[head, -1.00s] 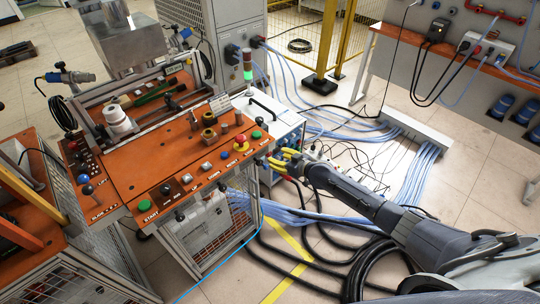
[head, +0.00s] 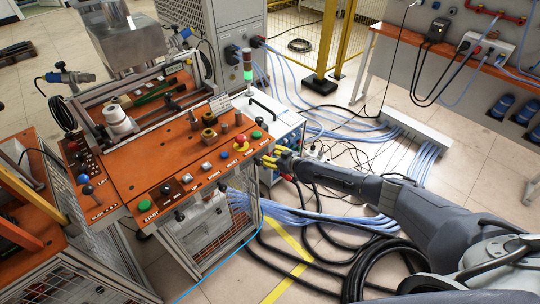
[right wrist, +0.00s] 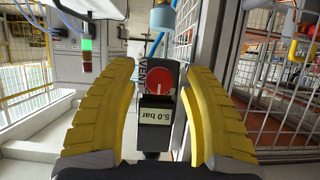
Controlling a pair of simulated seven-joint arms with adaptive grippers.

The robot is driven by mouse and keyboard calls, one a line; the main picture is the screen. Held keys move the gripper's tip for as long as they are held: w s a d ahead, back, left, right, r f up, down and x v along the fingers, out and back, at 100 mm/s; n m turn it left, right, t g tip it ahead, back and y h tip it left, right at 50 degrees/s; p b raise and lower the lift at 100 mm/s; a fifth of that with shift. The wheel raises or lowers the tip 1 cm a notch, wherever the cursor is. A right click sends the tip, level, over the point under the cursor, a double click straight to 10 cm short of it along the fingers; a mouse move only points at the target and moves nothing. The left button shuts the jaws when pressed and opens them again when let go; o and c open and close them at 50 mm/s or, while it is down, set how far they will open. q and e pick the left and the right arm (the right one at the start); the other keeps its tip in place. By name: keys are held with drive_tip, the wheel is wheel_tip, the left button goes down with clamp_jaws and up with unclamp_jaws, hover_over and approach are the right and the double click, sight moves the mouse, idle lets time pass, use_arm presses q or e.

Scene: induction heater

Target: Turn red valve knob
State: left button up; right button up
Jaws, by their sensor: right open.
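The red valve knob (right wrist: 160,80) shows in the right wrist view as a round red disc with a white mark, on a dark valve body with a "5.0 bar" display (right wrist: 158,115). My right gripper (right wrist: 157,75) is open, with one yellow finger on each side of the knob and visible gaps to both. In the head view my right gripper (head: 272,161) is at the right end of the orange control panel. The knob cannot be made out there. My left gripper is not in view.
The orange control panel (head: 165,165) carries buttons, levers and a red emergency stop (head: 241,142). A white cabinet (head: 283,128) stands right beside my right gripper. In the right wrist view a mesh cage (right wrist: 260,85) is on the right. Cables cover the floor.

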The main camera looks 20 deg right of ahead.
idle(0.4)
clamp_jaws()
idle(0.4)
